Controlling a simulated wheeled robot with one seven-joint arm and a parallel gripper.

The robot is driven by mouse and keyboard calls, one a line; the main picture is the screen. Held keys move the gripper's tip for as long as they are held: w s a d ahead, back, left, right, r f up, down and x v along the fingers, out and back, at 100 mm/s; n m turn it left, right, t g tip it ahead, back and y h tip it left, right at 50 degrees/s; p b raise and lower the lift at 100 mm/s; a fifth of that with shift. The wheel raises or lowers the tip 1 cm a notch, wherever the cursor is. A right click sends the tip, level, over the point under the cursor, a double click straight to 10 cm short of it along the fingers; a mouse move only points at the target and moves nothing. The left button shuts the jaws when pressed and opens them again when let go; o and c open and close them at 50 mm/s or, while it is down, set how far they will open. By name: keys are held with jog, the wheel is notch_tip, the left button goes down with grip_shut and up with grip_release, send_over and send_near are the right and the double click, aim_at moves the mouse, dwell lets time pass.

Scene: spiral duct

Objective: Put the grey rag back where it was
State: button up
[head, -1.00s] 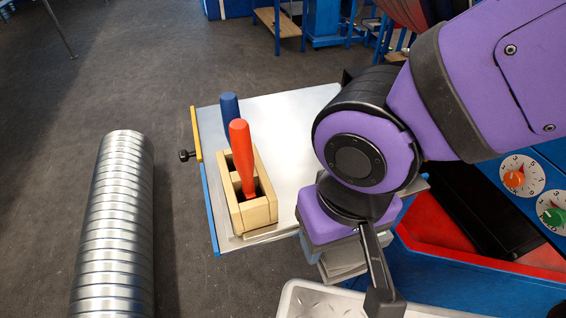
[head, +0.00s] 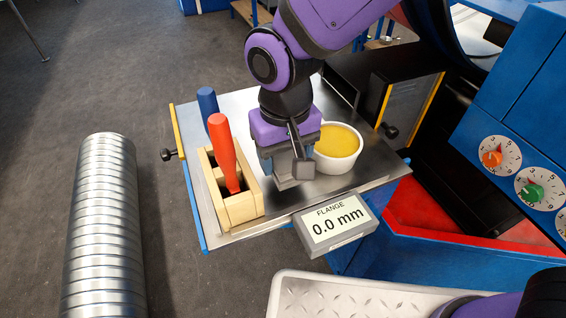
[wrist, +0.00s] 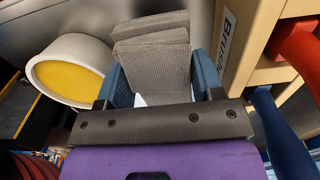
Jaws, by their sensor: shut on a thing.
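My gripper (head: 290,165) points down over the metal shelf, between the wooden tool holder and the white bowl. In the wrist view my gripper (wrist: 162,78) is shut on the grey rag (wrist: 152,52), a folded, woven cloth between its blue fingers. In the head view the rag is mostly hidden behind the gripper, with grey showing low near the shelf. I cannot tell whether it touches the shelf (head: 285,212).
The wooden holder (head: 241,208) with red (head: 222,148) and blue (head: 207,101) handles stands close on the left. The white bowl (head: 335,164) of yellow stuff stands close on the right. A "FLANGE 0.0 mm" display (head: 337,222) hangs at the shelf's front edge.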

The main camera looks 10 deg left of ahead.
aim_at(283, 166)
jog(key=shift+w+a+f, duration=0.1)
jog(key=shift+w+f, duration=0.1)
jog(key=shift+f, duration=0.7)
jog(key=shift+w+a+f, duration=0.1)
jog(key=shift+w+f, duration=0.1)
jog(key=shift+f, duration=0.65)
jog(key=shift+f, duration=0.1)
jog(key=o, duration=0.6)
notch_tip(283, 166, up, 12)
jog(key=shift+r, duration=0.1)
